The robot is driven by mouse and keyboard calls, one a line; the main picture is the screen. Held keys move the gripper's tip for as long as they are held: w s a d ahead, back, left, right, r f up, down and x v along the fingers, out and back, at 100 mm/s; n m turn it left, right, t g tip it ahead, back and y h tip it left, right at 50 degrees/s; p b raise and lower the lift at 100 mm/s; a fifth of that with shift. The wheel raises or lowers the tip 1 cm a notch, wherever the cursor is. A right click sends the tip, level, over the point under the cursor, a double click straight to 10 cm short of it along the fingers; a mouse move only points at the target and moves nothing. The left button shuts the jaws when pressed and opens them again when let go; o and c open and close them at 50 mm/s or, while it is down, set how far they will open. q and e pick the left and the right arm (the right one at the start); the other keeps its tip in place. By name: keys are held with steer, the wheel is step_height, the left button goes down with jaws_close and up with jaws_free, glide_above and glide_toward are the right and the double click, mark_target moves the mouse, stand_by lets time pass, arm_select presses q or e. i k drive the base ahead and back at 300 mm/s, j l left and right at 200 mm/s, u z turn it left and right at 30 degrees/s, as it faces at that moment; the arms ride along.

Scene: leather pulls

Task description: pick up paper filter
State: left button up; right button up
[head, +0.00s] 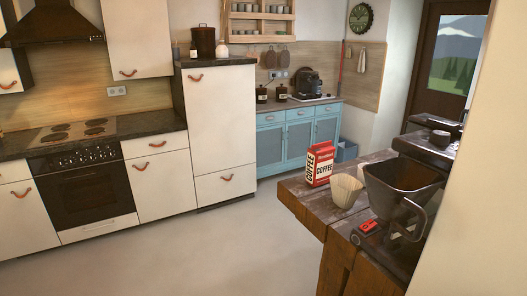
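A cream, cone-shaped paper filter (345,191) stands on the dark wooden table (298,192) at the right of the head view. It is just right of and nearer than the red and white coffee package (319,164). A dark, wide-mouthed holder (398,190) with a handle stands to its right, with part of a pale object showing between them. Neither of my grippers shows in this view.
A small red and dark object (368,227) lies near the table's front edge. A dark machine (428,150) stands behind the holder. A pale wall closes off the right side. The floor (220,250) left of the table is clear.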

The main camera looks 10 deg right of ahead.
mark_target(345, 189)
steer(key=l+z, duration=0.4)
steer(key=k+l+z, duration=0.1)
steer(key=l+z, duration=0.25)
steer(key=j, duration=0.3)
steer(key=i+j, duration=0.15)
steer(key=j, duration=0.1)
